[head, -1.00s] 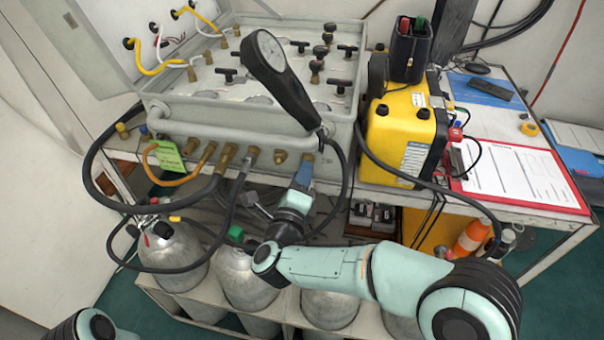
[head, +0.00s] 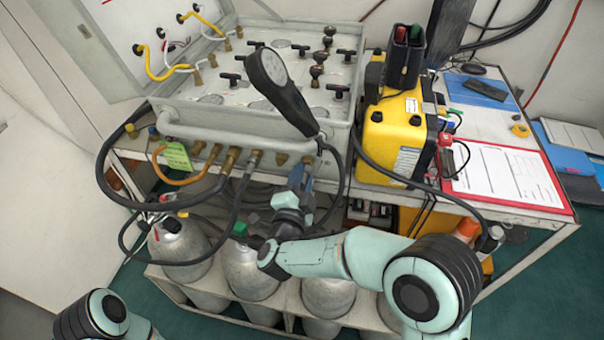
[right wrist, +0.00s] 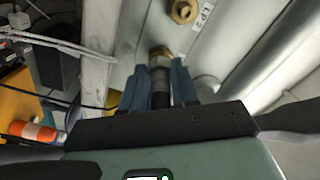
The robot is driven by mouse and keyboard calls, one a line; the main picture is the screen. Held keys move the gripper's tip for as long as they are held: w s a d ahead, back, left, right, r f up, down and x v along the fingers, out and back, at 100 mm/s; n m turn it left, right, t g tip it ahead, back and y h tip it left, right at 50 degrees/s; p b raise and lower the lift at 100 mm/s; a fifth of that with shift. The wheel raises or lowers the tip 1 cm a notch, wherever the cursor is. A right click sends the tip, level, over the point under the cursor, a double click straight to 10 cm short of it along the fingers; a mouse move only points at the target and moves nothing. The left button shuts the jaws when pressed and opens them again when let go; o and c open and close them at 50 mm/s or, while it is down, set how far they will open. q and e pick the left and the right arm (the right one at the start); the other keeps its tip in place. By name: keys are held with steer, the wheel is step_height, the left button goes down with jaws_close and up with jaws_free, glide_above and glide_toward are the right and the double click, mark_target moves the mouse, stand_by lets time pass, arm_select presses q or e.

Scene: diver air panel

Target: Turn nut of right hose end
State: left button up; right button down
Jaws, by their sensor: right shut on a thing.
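In the right wrist view, the hose end shows as a brass nut (right wrist: 160,56) with a black hose end (right wrist: 160,86) below it, up against the pale panel front. My right gripper (right wrist: 159,88) is shut around this hose end, a blue finger on each side, with the nut just past the fingertips. In the head view my right gripper (head: 299,176) is at the right part of the panel's front face, under the hand-held gauge, and it hides most of the hose end. My left gripper is out of view; only part of my left arm shows at the lower left.
A free brass port (right wrist: 184,10) marked LP 2 is beside the held end. More brass fittings (head: 230,158) with hoses line the front to the left. Grey cylinders (head: 250,268) stand below; a yellow case (head: 393,138) is right.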

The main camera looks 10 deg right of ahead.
steer(key=n+p, duration=0.2)
steer(key=n, duration=0.3)
steer(key=shift+n+p, duration=0.3)
stand_by(0.4)
steer(key=c, duration=0.8)
jaws_free()
steer(key=shift+c, duration=0.2)
steer(key=shift+s, duration=0.1)
steer(key=v, duration=1.3)
steer(key=shift+s+b, duration=0.2)
steer(key=shift+b, duration=0.15)
